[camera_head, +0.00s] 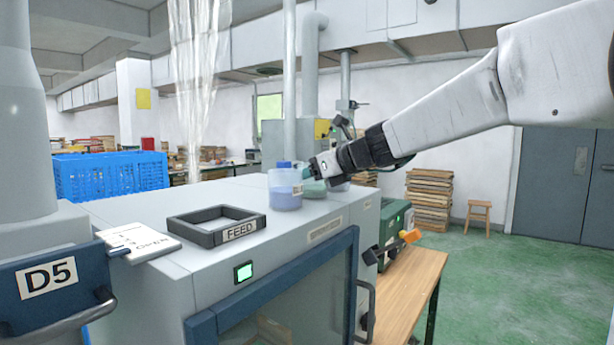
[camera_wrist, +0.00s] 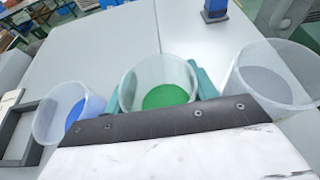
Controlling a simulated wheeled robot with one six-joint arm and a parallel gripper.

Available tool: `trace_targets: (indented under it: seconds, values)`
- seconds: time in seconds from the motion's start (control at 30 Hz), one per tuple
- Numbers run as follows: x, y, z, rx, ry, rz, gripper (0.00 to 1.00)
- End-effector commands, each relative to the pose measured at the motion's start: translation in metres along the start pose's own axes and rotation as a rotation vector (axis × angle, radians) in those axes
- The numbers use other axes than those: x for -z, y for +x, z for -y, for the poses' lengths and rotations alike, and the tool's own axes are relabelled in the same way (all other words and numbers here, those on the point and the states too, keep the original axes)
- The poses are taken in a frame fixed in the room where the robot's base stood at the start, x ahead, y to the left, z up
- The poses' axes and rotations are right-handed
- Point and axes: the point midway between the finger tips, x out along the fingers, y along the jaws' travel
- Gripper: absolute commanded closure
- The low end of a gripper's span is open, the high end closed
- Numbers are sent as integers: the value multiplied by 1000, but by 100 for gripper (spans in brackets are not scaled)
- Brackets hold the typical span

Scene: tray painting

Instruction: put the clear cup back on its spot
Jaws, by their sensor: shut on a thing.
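My gripper (camera_wrist: 160,88) has teal fingers on both sides of a see-through cup with green in its bottom (camera_wrist: 158,72), and is shut on it. In the head view, my gripper (camera_head: 310,172) is over the machine top, and the green cup (camera_head: 314,188) shows partly below it. I cannot tell whether its base touches the surface. A see-through cup with blue inside (camera_wrist: 66,112) stands to its left; it also shows in the head view (camera_head: 285,192). A see-through cup with a greyish, colourless inside (camera_wrist: 272,75) stands to its right, partly hidden by my wrist.
A dark square frame marked FEED (camera_head: 206,236) lies left of the cups on the grey machine top (camera_head: 150,205). A small dark blue object (camera_wrist: 214,12) stands beyond the cups. Bare surface lies behind the cups. A green box (camera_head: 397,220) sits on the wooden bench at right.

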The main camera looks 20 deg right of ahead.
Motion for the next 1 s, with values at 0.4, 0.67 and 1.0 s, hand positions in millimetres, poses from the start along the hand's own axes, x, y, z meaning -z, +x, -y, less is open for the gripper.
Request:
trace_targets:
  seconds: [0.4,0.67,1.0]
  values:
    - [2,1,1,1,1,0,21]
    - [2,1,1,1,1,0,21]
    - [-1,-46,2,5,0,3,21]
